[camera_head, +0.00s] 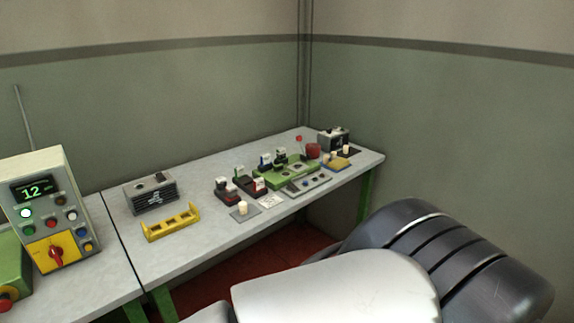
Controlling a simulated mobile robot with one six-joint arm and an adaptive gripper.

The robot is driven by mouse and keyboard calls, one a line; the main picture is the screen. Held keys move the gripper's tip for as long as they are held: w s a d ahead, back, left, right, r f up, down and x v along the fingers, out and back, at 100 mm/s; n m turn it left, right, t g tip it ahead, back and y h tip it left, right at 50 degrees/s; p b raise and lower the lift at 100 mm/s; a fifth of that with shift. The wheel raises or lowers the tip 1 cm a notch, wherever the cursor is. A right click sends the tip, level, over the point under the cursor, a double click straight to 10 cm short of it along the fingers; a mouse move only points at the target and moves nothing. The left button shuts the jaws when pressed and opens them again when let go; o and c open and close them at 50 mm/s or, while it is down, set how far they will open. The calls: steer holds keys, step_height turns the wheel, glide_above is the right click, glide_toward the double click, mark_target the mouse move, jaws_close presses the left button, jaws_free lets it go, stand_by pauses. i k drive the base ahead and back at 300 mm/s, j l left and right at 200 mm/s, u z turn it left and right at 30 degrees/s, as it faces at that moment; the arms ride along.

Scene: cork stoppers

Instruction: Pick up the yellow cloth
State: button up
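A small flat yellow piece (341,165), which may be the yellow cloth, lies near the right end of the grey workbench (205,250). It is small in view, so I cannot make out its material. A pale cork-like stopper (346,150) stands at its back edge; whether it rests on the cloth I cannot tell. My gripper is not in view. Only white and dark grey links of my arm show in the foreground, to the right of and below the bench.
A yellow rack (170,224) and a grey box (151,194) stand on the left. A green tray (287,175), dark red-and-black blocks (233,189), a red round object (313,151) and a dark box (334,139) crowd the right half. A control panel (47,205) stands far left. The bench front is mostly bare.

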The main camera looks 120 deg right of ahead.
mark_target(338, 163)
steer(key=z, duration=4.35)
steer(key=i+z, duration=0.35)
steer(key=i, duration=2.8)
